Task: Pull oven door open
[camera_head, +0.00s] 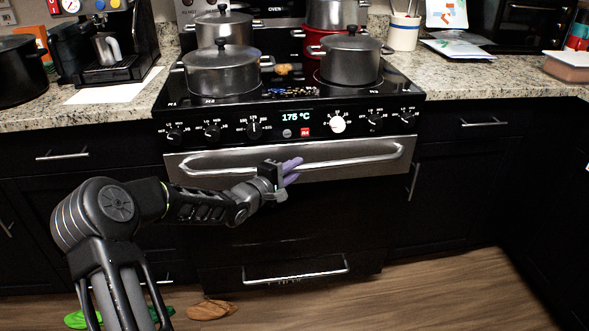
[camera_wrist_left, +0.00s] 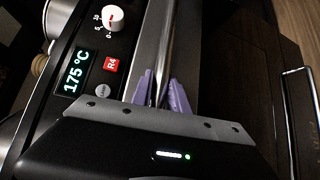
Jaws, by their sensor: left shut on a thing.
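The oven door (camera_head: 330,215) is dark with a steel top band and appears closed below the control panel. Its long silver handle (camera_head: 355,158) runs across the top of the door. My left gripper (camera_head: 291,168) is at the middle of the handle, with its purple fingers shut on it. In the left wrist view the purple fingers (camera_wrist_left: 162,95) sit on both sides of the handle bar (camera_wrist_left: 160,50). My right gripper is not in view.
Pots (camera_head: 222,72) stand on the stovetop above the door. A drawer handle (camera_head: 295,272) is below it. Green and brown leaf-like things (camera_head: 212,310) lie on the wooden floor at the lower left. The floor in front at right is clear.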

